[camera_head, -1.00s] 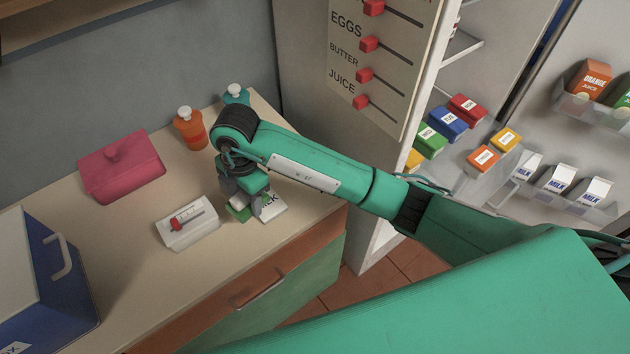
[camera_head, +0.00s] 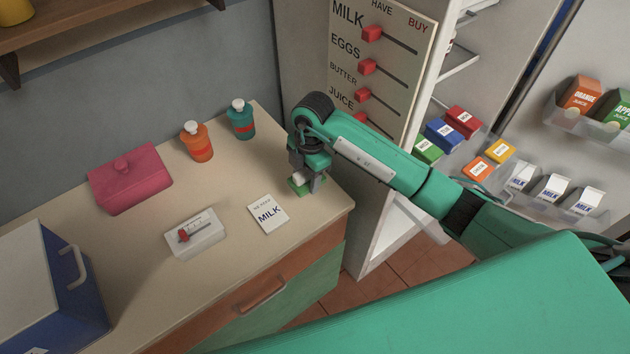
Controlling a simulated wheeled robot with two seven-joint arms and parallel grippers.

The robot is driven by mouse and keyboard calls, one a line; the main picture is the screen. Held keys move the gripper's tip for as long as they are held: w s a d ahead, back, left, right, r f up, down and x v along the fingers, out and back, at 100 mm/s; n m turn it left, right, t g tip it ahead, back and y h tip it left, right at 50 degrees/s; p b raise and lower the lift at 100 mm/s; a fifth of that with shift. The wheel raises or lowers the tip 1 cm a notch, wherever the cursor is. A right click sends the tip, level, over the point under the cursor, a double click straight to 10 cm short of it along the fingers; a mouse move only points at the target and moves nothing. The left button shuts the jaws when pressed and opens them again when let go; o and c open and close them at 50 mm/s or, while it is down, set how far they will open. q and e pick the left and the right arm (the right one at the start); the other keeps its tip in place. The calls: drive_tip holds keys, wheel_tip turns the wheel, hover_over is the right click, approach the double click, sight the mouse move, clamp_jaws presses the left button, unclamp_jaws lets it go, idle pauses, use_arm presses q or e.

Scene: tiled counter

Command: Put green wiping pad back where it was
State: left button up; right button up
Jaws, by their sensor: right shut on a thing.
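My right gripper (camera_head: 308,184) points down at the right end of the counter and is shut on the green wiping pad (camera_head: 298,189). The pad has a white grip on top and a flat green base, partly hidden by the fingers. It is on or just above the counter; I cannot tell which. My left gripper is not in view.
A white box with a red slider (camera_head: 195,235), a pink lidded box (camera_head: 131,180), an orange bottle (camera_head: 197,143) and a teal bottle (camera_head: 241,121) stand on the counter (camera_head: 225,180). A blue box (camera_head: 72,290) is at front left. The fridge stands to the right.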

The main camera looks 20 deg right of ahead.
drive_tip(key=shift+w+d+r, duration=0.1)
drive_tip(key=shift+w+d, duration=0.05)
drive_tip(key=shift+d, duration=0.4)
drive_tip(key=shift+w+d, duration=0.15)
drive_tip(key=shift+d, duration=0.35)
wheel_tip(320, 180, down, 2)
drive_tip(key=shift+d+f+p, duration=0.15)
drive_tip(key=shift+p, duration=0.4)
drive_tip(key=shift+w+f, duration=0.1)
drive_tip(key=shift+f, duration=0.45)
wheel_tip(320, 180, down, 2)
drive_tip(key=shift+f+p, duration=0.25)
drive_tip(key=shift+p, duration=0.4)
drive_tip(key=shift+f+p, duration=0.3)
drive_tip(key=shift+d+f, duration=0.15)
drive_tip(key=shift+f, duration=0.25)
drive_tip(key=shift+f, duration=0.1)
